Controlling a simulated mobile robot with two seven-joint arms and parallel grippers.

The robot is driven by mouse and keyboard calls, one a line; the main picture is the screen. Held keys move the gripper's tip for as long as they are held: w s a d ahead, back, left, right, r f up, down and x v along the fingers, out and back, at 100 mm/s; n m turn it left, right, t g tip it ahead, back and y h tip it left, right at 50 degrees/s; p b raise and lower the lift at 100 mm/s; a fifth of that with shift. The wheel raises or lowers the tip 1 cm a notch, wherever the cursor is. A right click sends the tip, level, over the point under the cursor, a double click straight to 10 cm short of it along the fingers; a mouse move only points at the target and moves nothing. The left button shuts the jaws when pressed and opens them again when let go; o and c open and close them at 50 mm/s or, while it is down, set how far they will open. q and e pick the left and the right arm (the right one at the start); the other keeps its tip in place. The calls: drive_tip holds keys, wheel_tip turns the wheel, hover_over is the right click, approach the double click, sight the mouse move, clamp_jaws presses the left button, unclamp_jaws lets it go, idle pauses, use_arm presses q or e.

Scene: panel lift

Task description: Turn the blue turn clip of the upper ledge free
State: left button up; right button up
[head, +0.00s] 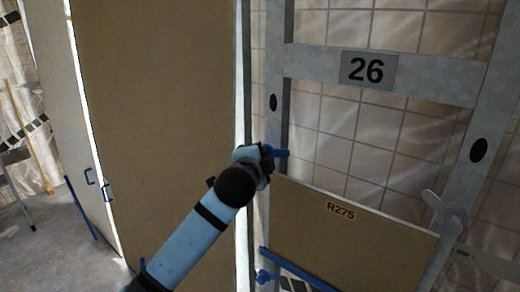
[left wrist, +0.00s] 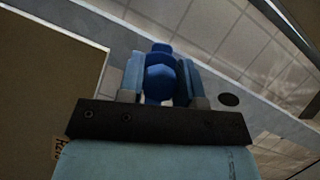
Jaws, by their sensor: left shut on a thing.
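The blue turn clip (head: 281,153) sits on the left upright of the grey metal frame, just above the top left corner of the panel marked R275 (head: 325,230). Its visible end points right, roughly level. My left gripper (head: 267,156) reaches it from the lower left and is shut on it. In the left wrist view the blue clip (left wrist: 160,74) is between the two fingers (left wrist: 160,80). The gripper hides part of the clip in the head view. My right gripper is not in view.
A grey lever (head: 445,212) is at the panel's right side. A blue ledge (head: 300,272) with a blue knob (head: 265,277) is below. A grey crossbar labelled 26 (head: 425,76) is above. A large brown board (head: 160,120) stands close on the left.

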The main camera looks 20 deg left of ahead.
use_arm(q)
drive_tip(key=shift+n+g+h, duration=0.3)
drive_tip(key=shift+n, duration=0.8)
drive_tip(key=o, duration=0.9)
drive_tip(key=shift+o, duration=0.2)
drive_tip(key=shift+s, duration=0.1)
